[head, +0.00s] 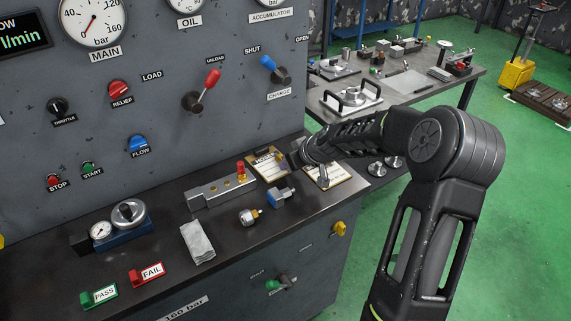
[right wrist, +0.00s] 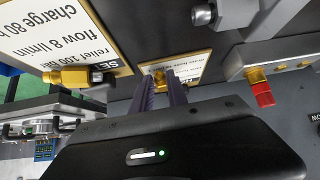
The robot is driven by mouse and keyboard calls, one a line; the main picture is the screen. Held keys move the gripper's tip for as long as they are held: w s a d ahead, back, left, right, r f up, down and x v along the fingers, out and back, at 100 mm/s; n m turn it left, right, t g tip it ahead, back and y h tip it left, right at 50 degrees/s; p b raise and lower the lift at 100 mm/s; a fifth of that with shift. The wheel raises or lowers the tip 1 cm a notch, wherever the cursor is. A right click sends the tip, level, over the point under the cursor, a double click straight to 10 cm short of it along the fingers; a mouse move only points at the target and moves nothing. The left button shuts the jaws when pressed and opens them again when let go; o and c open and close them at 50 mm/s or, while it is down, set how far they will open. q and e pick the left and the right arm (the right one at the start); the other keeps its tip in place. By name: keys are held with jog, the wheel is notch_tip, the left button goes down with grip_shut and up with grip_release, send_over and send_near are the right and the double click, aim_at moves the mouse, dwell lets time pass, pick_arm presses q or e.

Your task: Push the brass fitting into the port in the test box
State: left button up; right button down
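My right gripper (right wrist: 160,80) has its two dark fingers close together, with a small brass piece, the brass fitting (right wrist: 158,77), between their tips. In the head view a brass spot (head: 278,155) shows beside the end of my right arm; the fingers are hard to make out there. The grey block with brass ports and a red cap (head: 206,195), which looks like the test box, lies to the left on the bench. It is at the right in the right wrist view (right wrist: 289,67). The gripper is apart from it. My left gripper is out of view.
A blue-and-grey part (head: 281,196) and a white-and-brass part (head: 249,216) lie in front of the block. Another brass-and-black piece (right wrist: 80,76) is beside a placard (right wrist: 75,30). A cloth (head: 198,243) and a gauge unit (head: 122,228) stand further left.

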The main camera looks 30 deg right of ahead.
jog(key=shift+s+f, duration=0.1)
dwell(0.7)
jog(key=shift+s+f+b, duration=0.1)
jog(key=shift+s+b, duration=0.25)
jog(key=shift+b, duration=0.3)
jog(key=shift+s+d+b, duration=0.1)
jog(key=shift+s+b, duration=1.8)
jog(key=shift+b, duration=0.55)
jog(key=shift+s, duration=0.25)
jog(key=c, duration=2)
grip_release()
grip_shut()
jog(key=shift+w+r, duration=0.1)
jog(key=shift+r, duration=0.1)
